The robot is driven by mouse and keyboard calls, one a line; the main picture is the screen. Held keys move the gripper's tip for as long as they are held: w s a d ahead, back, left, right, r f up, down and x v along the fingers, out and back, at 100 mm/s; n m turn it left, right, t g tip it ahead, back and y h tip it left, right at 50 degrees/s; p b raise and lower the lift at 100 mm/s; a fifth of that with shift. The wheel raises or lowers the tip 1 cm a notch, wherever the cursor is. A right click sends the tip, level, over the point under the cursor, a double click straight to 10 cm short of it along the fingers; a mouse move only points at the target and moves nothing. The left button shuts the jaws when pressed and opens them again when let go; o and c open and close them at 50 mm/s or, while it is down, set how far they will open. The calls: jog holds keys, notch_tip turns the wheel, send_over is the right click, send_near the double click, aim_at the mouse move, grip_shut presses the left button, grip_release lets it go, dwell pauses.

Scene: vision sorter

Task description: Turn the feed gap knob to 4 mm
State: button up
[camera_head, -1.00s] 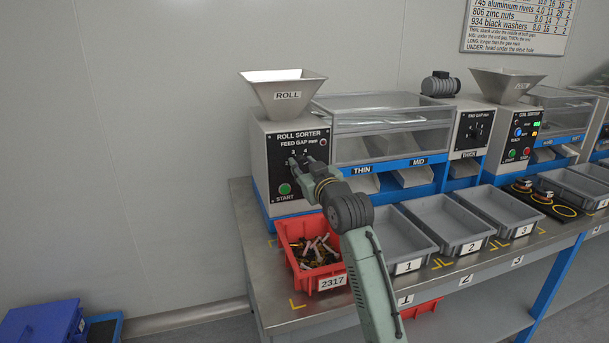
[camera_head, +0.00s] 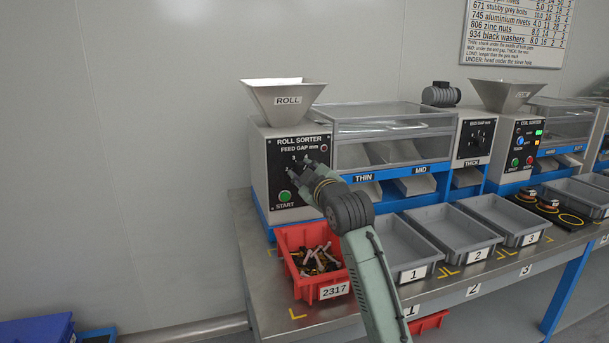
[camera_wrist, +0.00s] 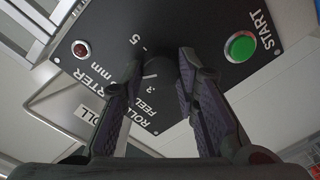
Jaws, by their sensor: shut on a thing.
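The roll sorter (camera_head: 258,165) has a black front panel (camera_head: 281,165) with the feed gap scale. My gripper (camera_head: 309,166) is at the panel, over the feed gap dial. In the wrist view the two fingers (camera_wrist: 160,75) are shut on the dark feed gap knob (camera_wrist: 158,70), one finger on each side. The figures 5 and 3 show on the scale beside it; the 4 is hidden behind a finger. I cannot read where the knob points. The green START button (camera_wrist: 240,46) lies to the right of the fingers, and a red lamp (camera_wrist: 81,49) to the left.
A red bin (camera_head: 283,270) of mixed parts stands on the steel table below my gripper. Grey trays (camera_head: 413,276) numbered 1, 2 and 3 line the table to the right. A hopper (camera_head: 284,100) tops the roll sorter, and a clear-covered unit adjoins it.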

dwell(0.4)
jog(key=o, duration=1.2)
jog(key=shift+c, duration=0.2)
jog(key=shift+s, duration=0.1)
jog(key=v, duration=1.2)
